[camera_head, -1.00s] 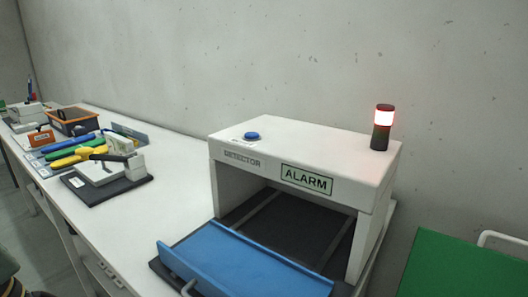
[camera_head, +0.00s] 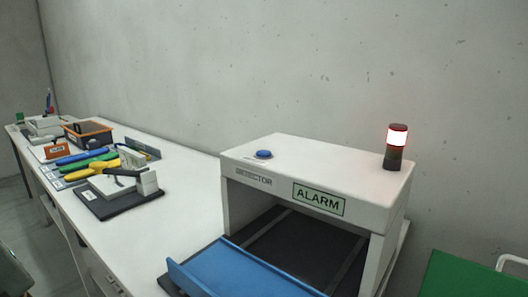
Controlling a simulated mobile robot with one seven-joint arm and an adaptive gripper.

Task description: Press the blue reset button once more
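The blue reset button (camera_head: 263,154) is a low round knob on top of the white detector (camera_head: 320,172), towards its left side. The detector is a white arch with a "DETECTOR" label and a framed "ALARM" sign (camera_head: 318,199) on its front. A signal tower (camera_head: 396,148) stands at the right of its top, with its light glowing whitish-red. Nothing touches the button. My gripper is not in view, so its state does not show.
A blue tray (camera_head: 235,270) lies at the detector's opening. To the left on the long white table (camera_head: 185,215) are a black-based fixture (camera_head: 118,200), coloured tools and an orange-rimmed bin (camera_head: 88,134). A green surface (camera_head: 470,275) is at the lower right.

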